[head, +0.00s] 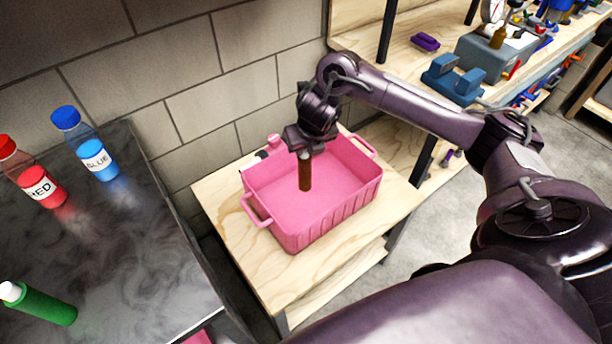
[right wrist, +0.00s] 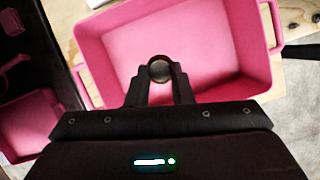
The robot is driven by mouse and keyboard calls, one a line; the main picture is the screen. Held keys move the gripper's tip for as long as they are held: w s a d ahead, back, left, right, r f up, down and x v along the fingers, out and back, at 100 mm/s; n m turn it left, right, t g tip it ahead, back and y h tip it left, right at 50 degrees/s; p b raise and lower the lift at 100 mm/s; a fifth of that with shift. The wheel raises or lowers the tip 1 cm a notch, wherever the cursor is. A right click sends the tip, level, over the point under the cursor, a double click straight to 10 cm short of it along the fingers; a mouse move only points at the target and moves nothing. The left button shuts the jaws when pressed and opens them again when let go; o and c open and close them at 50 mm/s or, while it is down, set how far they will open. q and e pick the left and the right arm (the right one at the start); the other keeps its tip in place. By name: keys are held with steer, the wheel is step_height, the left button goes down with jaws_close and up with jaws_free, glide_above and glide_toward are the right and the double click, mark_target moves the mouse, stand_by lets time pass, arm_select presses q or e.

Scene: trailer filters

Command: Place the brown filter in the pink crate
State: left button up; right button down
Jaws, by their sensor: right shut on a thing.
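The brown filter (head: 305,174) is a slim cylinder that hangs upright from my right gripper (head: 304,152). In the right wrist view the two fingers are shut around its round top end (right wrist: 159,69). The pink crate (head: 330,220) stands on a light wooden table; its rim also shows in the right wrist view (right wrist: 240,92). The filter is over the inside of the crate, and the crate's visible floor looks empty. I cannot tell whether the filter's lower end touches the floor. My left gripper is out of view.
A dark bench (head: 120,260) at the left holds a red bottle (head: 40,187), a blue bottle (head: 95,160) and a green cylinder (head: 40,303). A wooden workbench (head: 350,30) with tools is at the back right. A brick wall stands behind the crate.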

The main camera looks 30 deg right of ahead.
mark_target(307, 167)
step_height(307, 167, down, 9)
steer(key=shift+r+b, duration=0.2)
steer(key=shift+b, duration=0.2)
steer(key=c, duration=1.3)
jaws_free()
steer(key=p+v, duration=0.2)
steer(key=v, duration=1)
steer(key=shift+a, duration=0.1)
